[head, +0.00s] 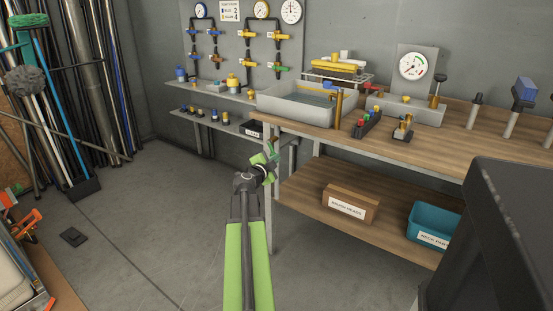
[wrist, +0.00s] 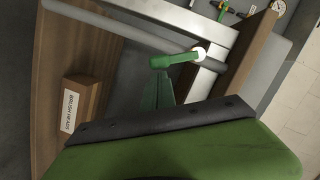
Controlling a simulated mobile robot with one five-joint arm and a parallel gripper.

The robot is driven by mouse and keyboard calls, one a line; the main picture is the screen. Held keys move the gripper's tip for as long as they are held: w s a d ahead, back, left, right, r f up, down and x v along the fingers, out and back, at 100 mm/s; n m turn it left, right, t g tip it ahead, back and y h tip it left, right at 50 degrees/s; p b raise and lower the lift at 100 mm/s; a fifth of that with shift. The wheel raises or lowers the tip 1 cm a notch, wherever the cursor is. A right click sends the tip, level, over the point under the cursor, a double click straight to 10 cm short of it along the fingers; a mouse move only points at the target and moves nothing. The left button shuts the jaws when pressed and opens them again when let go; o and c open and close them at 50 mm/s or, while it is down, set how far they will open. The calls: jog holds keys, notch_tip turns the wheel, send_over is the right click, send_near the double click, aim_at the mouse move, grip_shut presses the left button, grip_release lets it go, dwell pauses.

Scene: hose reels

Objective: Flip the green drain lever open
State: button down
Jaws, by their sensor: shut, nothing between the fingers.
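The green drain lever (wrist: 174,61) shows in the wrist view as a short bright green bar. Its right end meets a round white-lit cap (wrist: 200,53) beside a grey pipe or leg. My gripper (wrist: 165,78) is shut and empty, its dark green fingers pointing at the lever from just below it in the picture. I cannot tell whether the fingertips touch the bar. In the head view my gripper (head: 270,153) is by the bench's left front leg, below the basin (head: 300,113). The green parts there overlap, so I cannot separate the lever from my gripper.
The wooden bench (head: 400,150) carries gauges, small tools and a basin. Its lower shelf (head: 310,205) holds a brown brush-heads box (head: 350,203) and a teal bin (head: 432,227). Wall shelves with valves stand behind.

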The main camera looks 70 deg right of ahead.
jog(key=shift+w+d+f+b, duration=0.2)
jog(key=shift+w+f+b, duration=0.4)
jog(key=shift+w+f, duration=0.1)
jog(key=shift+w+d+f+b, duration=0.2)
jog(key=shift+w+f+b, duration=0.35)
jog(key=shift+w, duration=0.1)
jog(key=shift+s, duration=0.1)
